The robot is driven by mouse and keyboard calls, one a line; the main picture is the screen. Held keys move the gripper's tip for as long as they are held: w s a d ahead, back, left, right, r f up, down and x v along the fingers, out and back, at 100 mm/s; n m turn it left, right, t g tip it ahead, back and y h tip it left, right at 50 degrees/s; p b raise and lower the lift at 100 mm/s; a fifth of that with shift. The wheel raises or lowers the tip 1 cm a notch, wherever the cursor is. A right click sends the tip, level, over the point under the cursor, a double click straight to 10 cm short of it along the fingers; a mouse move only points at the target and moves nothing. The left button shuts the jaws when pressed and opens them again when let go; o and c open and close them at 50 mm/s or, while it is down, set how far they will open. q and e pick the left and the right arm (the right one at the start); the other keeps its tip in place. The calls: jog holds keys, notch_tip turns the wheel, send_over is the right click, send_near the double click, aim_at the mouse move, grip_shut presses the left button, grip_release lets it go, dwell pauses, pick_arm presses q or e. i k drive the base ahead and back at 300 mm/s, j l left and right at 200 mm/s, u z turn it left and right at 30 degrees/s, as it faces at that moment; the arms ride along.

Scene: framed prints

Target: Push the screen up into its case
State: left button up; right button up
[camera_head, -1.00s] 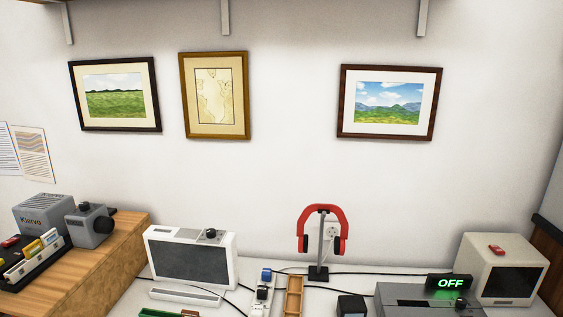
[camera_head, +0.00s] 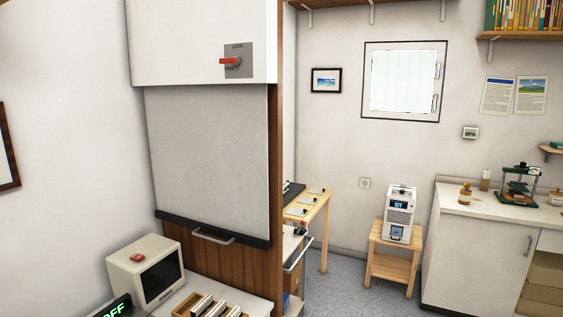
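The grey screen (camera_head: 208,158) hangs down from its white case (camera_head: 200,42) in front of a wooden panel. A dark bar (camera_head: 212,230) runs along the screen's lower edge, with a pale handle (camera_head: 213,236) at its middle. A red lever (camera_head: 230,62) on a grey plate marked LOCK sits on the case's front, lying roughly sideways. Neither of my grippers shows in the head view.
A small cream monitor (camera_head: 146,272) and a wooden tray (camera_head: 208,306) stand on the worktop just below the screen. A wooden stool (camera_head: 394,262) bearing a white device (camera_head: 400,212) and a white counter (camera_head: 478,245) stand to the right. Grey floor (camera_head: 345,290) shows between them.

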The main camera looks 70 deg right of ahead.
aim_at(209, 143)
jog(key=z, duration=1.7)
